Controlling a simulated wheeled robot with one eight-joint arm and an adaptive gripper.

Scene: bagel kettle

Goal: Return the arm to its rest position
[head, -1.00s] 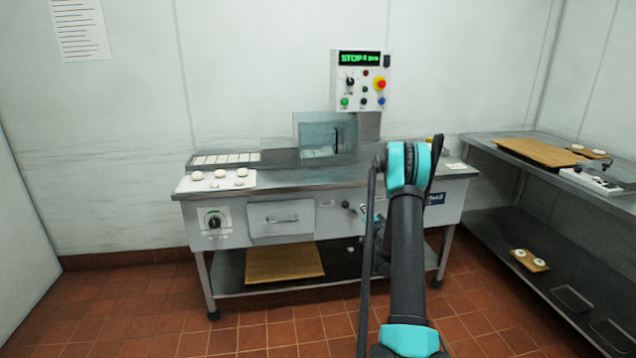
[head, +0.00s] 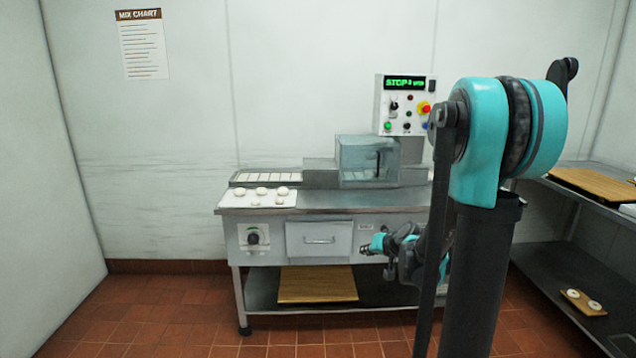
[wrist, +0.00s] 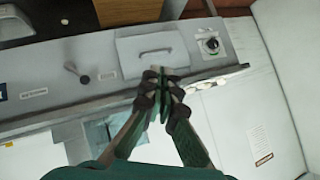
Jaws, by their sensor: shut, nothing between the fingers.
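My gripper (head: 367,248) is in front of the steel machine bench, near the right side of its drawer (head: 319,239). In the wrist view my gripper (wrist: 161,80) has its fingers together, with nothing seen between them, and the drawer (wrist: 152,53) lies beyond the tips. That view is turned roughly upside down. My arm rises on the right of the head view, elbow high, and folds back down to the gripper. It hides the right part of the bench.
The bench (head: 330,202) carries a white tray (head: 230,198) of dough pieces and a clear guard (head: 368,160). A control box (head: 405,104) stands above. A steel side table (head: 550,254) with a lower shelf is at right. The floor at left is clear.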

